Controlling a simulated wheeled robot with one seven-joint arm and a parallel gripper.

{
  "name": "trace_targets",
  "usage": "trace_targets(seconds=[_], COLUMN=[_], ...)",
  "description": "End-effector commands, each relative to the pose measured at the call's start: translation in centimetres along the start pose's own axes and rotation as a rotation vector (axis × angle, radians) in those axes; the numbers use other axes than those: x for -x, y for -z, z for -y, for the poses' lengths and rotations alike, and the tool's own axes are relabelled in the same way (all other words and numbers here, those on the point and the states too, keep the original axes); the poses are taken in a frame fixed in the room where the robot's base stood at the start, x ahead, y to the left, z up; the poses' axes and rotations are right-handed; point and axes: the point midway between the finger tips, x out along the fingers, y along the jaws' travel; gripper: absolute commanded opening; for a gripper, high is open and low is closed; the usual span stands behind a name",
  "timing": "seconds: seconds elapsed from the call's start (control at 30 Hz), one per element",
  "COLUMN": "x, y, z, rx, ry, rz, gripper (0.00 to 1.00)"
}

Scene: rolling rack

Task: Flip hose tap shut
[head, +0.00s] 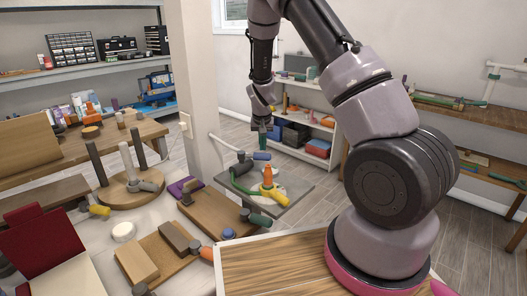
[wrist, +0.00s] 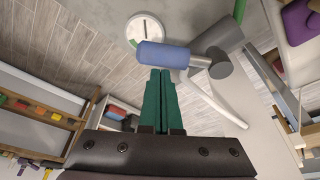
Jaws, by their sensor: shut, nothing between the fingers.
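The hose tap has a blue handle (head: 262,155) and a grey body (head: 242,167); it stands at the back of a grey board (head: 296,187). A green hose (head: 236,183) curves near it. In the wrist view the blue handle (wrist: 163,54) lies crosswise, joined to the grey tap body (wrist: 220,64) on its right. My gripper (head: 263,147) has green fingers, shut and empty, with the tips just at the blue handle. In the wrist view the gripper tips (wrist: 160,71) meet the handle's lower edge; I cannot tell whether they touch.
An orange cone-shaped piece (head: 268,178) stands on the board close by. A green-handled piece (head: 257,217) sits in front. A wooden board (head: 215,215) and a pillar (head: 195,80) are to the left. A white shelf (head: 310,125) stands behind.

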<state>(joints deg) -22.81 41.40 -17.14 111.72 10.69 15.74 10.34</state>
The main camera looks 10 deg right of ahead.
Motion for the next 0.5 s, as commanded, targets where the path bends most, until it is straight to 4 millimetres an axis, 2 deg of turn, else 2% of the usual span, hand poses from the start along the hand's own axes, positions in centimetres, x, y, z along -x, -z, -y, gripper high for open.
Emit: trace_targets(seconds=[0.03,0.2,0.33,0.5], x=[1.3,4.4,5.9,6.6], y=[0.2,0.3,0.4,0.4], z=[0.1,0.0,-0.1,-0.1], rx=[0.0,-0.001,-0.001,-0.001], ry=[0.003,0.003,0.001,0.0], rz=[-0.006,-0.009,-0.01,-0.009], gripper=[0.0,0.0,0.0,0.0])
